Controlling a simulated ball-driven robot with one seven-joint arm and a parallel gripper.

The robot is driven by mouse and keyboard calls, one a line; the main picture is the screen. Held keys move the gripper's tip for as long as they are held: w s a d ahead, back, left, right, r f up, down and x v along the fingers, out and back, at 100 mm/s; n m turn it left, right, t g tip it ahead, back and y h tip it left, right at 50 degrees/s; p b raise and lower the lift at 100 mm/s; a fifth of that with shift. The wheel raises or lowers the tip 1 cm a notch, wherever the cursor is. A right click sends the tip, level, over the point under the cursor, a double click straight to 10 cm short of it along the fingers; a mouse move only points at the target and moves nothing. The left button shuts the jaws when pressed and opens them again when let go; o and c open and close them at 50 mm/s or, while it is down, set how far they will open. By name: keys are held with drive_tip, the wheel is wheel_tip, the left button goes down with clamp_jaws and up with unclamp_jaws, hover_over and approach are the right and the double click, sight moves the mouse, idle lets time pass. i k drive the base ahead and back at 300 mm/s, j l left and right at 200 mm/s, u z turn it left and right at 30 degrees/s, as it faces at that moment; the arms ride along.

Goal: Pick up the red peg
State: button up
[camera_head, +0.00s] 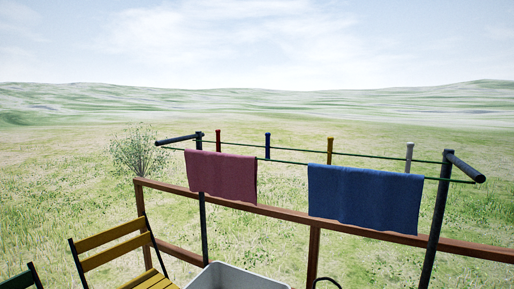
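The red peg (218,141) stands upright on the green clothesline, left of the middle of the head view. It is thin and small at this distance, and its lower end is at the line just above a pink towel. My gripper is not in view. No part of my arm can be made out clearly.
A blue peg (267,146), a yellow peg (330,151) and a grey peg (409,157) stand along the line. A pink towel (222,177) and a blue towel (365,197) hang there. A wooden railing (272,211), yellow chair (112,240) and pale bin (232,276) stand below.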

sight(217, 146)
drive_tip(key=i+j, duration=1.15)
drive_tip(key=j, duration=0.1)
